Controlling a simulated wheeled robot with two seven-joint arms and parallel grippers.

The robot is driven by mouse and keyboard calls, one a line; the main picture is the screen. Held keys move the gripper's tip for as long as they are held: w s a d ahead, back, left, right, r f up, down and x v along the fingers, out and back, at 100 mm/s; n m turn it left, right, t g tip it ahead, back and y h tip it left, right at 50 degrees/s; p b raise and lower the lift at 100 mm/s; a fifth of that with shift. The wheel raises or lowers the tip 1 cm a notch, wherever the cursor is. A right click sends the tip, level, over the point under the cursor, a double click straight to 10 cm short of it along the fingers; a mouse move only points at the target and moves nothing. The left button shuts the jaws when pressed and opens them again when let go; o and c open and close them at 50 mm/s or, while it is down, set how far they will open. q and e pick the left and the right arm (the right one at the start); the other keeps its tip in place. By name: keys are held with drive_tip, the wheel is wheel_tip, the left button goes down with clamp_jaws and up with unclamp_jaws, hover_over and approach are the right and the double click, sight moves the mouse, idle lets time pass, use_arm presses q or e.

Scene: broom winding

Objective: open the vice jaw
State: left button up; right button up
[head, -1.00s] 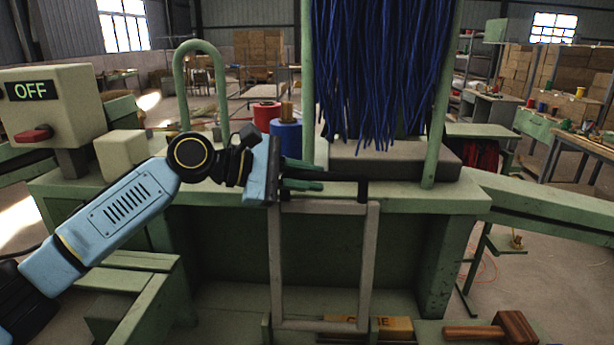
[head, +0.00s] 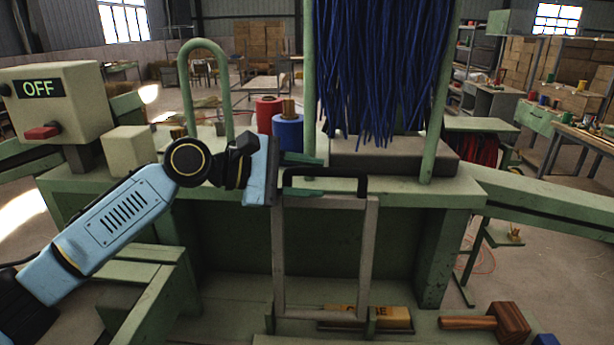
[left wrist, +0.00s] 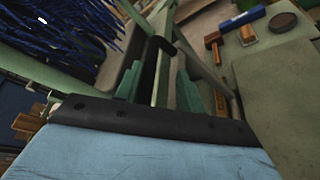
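A black U-shaped handle (head: 345,173) sits on top of a grey upright frame (head: 368,250) at the front of the green machine; I take this to be the vice jaw's handle and frame, but cannot be sure. My left gripper (head: 305,176) reaches in from the left, its green fingers above and below the handle's left part. A gap shows between fingers and handle, so the gripper looks open around it. In the left wrist view the fingers (left wrist: 158,88) stand apart with the black handle (left wrist: 160,45) between them. My right gripper is not in view.
Blue broom bristles (head: 382,70) hang above a grey block (head: 395,155) on the green bench. A red spool (head: 268,112) and a blue spool (head: 288,132) stand behind my gripper. A control box (head: 60,110) reads OFF. A wooden mallet (head: 500,322) lies low at the right.

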use_arm(q)
drive_tip(key=b+v, duration=0.1)
drive_tip(key=v, duration=1.2)
drive_tip(key=shift+a+b, duration=0.2)
drive_tip(key=shift+b, duration=0.1)
